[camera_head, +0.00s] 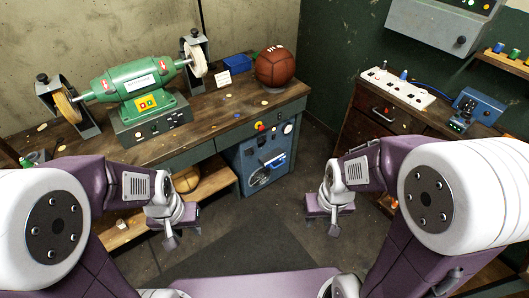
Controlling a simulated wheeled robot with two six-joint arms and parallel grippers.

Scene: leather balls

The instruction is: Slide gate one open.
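I cannot pick out anything clearly marked as gate one. A green bench grinder (140,88) stands on the left workbench, with a guarded wheel at each end. A blue unit (265,160) with a handle and a round dial or gauge sits under the bench's right end. My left gripper (178,236) hangs in front of the bench, left of the blue unit and apart from it. My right gripper (334,228) hangs over the floor, right of the blue unit. Neither gripper visibly holds anything. Their finger gaps are too small to judge.
Another ball (186,180) lies on the lower shelf (210,184), partly hidden. A right-hand cabinet carries a white power strip (397,88) and a blue device (478,105). The floor between is clear.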

